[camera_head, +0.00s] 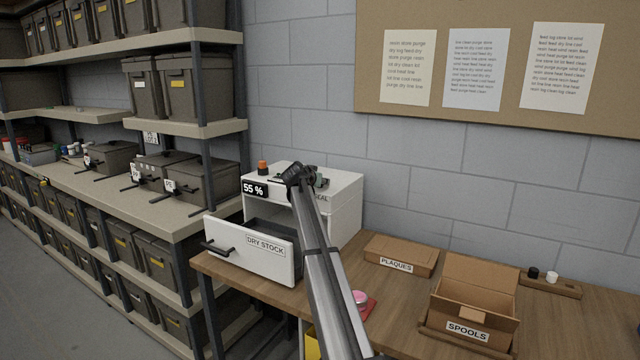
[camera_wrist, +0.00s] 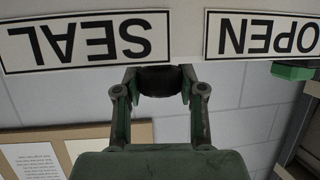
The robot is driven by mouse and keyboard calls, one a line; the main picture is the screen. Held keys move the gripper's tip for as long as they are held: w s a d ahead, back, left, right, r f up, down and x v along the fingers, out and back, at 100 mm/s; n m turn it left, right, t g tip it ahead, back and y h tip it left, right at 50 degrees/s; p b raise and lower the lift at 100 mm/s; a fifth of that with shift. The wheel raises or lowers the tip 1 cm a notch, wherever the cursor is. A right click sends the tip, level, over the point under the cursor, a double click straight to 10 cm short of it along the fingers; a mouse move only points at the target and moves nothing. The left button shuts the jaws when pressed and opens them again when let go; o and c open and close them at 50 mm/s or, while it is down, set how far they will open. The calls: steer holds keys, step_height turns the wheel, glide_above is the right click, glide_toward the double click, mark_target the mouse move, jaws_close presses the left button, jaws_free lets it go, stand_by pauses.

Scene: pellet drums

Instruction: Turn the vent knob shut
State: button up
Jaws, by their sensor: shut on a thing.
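The white dry-stock cabinet (camera_head: 340,205) stands on the wooden bench with a "55 %" display on its front. In the head view my own arm hides the knob and most of the gripper.
The "DRY STOCK" drawer (camera_head: 252,250) is pulled out at the cabinet's front. A "PLAQUES" box (camera_head: 401,255) and an open "SPOOLS" box (camera_head: 470,308) are on the bench to the right. Shelves of bins fill the left.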

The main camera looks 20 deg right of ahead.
steer(key=n+t+y, duration=0.3)
steer(key=n+y, duration=0.1)
steer(key=shift+d+n+y+p, duration=0.1)
steer(key=shift+n+y+p, duration=0.2)
steer(key=shift+n, duration=0.1)
steer(key=n+t+y+b, duration=0.1)
steer(key=n+y, duration=0.1)
steer(key=shift+f+y, duration=0.1)
steer(key=shift+y, duration=0.2)
steer(key=n+y+b, duration=0.2)
steer(key=b, duration=0.1)
steer(key=n+y+b, duration=0.1)
steer(key=b, duration=0.1)
steer(key=shift+w+d+f+n+y, duration=0.15)
steer(key=shift+f+n+y, duration=0.15)
steer(key=shift+y, duration=0.1)
steer(key=n+y+b, duration=0.1)
steer(key=y+b, duration=0.1)
steer(key=b, duration=0.1)
steer(key=shift+r+n, duration=0.1)
steer(key=shift+n, duration=0.3)
steer(key=n+y+b, duration=0.1)
steer(key=n+g+y+b, duration=0.1)
steer(key=y+b, duration=0.1)
steer(key=shift+r+n+g+b, duration=0.2)
steer(key=shift+n+g+b, duration=0.1)
steer(key=shift+n, duration=0.1)
steer(key=shift+a+n+g+y+b, duration=0.2)
steer(key=shift+n+g+y+b, duration=0.2)
steer(key=shift+n+y+b, duration=0.25)
